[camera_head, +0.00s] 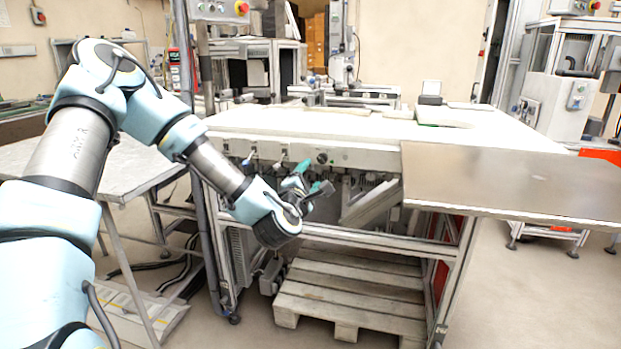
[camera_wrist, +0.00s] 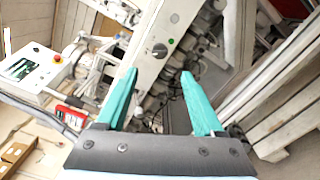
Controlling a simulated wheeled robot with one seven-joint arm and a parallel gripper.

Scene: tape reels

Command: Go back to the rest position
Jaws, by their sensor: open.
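My gripper (camera_head: 318,190) has teal fingers and hangs at the end of my pale blue arm, in front of the white workbench (camera_head: 300,122) and a little below its top edge. In the wrist view my gripper (camera_wrist: 158,98) shows two teal fingers spread apart with nothing between them. Beyond the fingers, the wrist view shows the bench's front panel with a dark round knob (camera_wrist: 160,50). No tape reel can be made out in either view.
A wooden pallet (camera_head: 350,290) lies on the floor under the bench. A grey table (camera_head: 130,165) stands at left, behind my arm. Machines stand at the back. Open floor shows at the lower right.

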